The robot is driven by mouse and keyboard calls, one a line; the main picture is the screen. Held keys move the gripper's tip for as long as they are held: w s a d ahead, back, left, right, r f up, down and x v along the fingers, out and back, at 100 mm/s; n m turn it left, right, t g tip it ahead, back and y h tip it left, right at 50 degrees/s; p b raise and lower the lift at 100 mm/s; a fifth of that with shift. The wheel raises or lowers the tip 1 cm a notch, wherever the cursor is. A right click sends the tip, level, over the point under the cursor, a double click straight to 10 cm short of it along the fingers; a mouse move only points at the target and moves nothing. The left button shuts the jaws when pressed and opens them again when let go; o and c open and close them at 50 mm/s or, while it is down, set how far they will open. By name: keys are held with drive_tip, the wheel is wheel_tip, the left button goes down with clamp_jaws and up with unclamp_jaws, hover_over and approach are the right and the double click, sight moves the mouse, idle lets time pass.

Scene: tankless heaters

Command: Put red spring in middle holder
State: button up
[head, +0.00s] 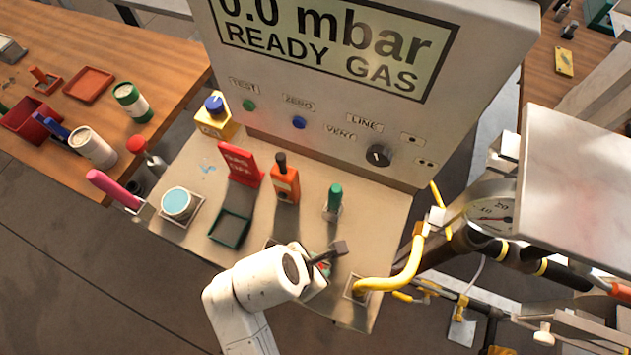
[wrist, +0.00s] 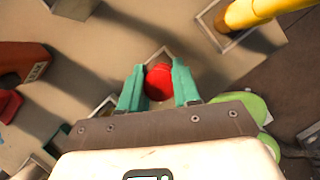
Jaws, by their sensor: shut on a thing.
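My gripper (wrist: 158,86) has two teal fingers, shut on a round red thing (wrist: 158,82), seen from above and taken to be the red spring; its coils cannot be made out. A pale square holder rim (wrist: 168,52) shows just behind the red thing in the wrist view. I cannot tell whether the red thing is inside that holder or above it. Another holder rim (wrist: 104,106) shows partly to its left. In the head view my gripper (head: 318,268) is low over the front of the bench, and my wrist hides most of what it holds.
A yellow hose (head: 408,270) rises from a square holder (head: 352,288) right of my gripper.

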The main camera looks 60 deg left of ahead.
drive_tip(key=o, duration=1)
drive_tip(key=shift+o, duration=0.2)
drive_tip(key=p+v, duration=0.2)
drive_tip(key=v, duration=1)
drive_tip(key=shift+r, duration=0.1)
